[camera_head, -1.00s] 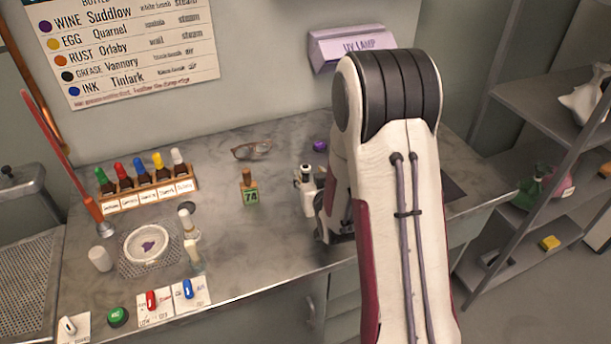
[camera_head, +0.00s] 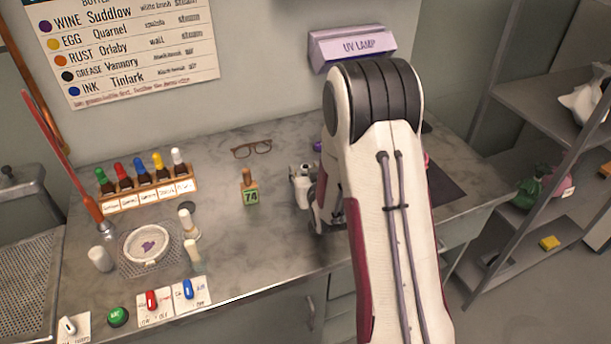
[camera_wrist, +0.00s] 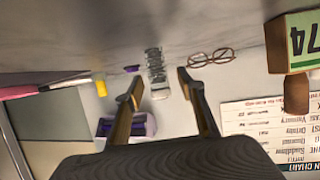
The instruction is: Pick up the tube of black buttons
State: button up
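In the wrist view, a slim clear tube with dark contents (camera_wrist: 155,68) and a pale end stands out beyond my fingertips; it looks like the tube of black buttons. My gripper (camera_wrist: 158,88) is open, with its two fingers apart. The tube lies roughly in line with the gap between them, and nothing is visibly held. How far the tube is from the fingertips is hard to tell.
Glasses (camera_head: 252,149) and a green block marked 74 (camera_head: 250,196) are on the counter left of my arm. A small purple thing (camera_wrist: 132,68) lies beside the tube. A dark mat (camera_wrist: 55,120) and a pink and yellow brush (camera_wrist: 45,89) are on the other side. The UV lamp (camera_head: 351,46) is behind.

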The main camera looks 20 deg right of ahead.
aim_at(306, 166)
grip_shut()
jog(key=shift+r, duration=0.15)
jog(key=shift+r, duration=4.85)
